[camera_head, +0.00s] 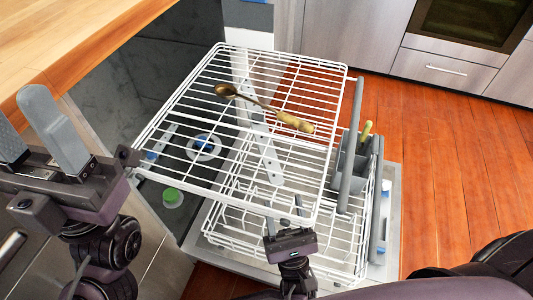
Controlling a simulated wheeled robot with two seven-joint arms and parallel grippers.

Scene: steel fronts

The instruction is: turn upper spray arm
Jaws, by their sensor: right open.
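The upper spray arm (262,150) is a long pale grey bar with small holes. It shows through the wires under the pulled-out white upper rack (148,128). Rack wires cover parts of it. My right gripper (285,212) is open at the front of the upper rack, below and slightly right of the spray arm's near end in the picture. I cannot tell whether its fingers touch the rack. My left gripper (33,135) is at the left edge, by the wooden counter, with its two grey fingers apart and nothing between them.
A brass-coloured spoon (262,105) lies on the upper rack. The lower rack (236,240) is also out, with a grey cutlery basket (350,160) at right. A wooden counter (60,45) borders the left. The wooden floor (450,180) at right is clear.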

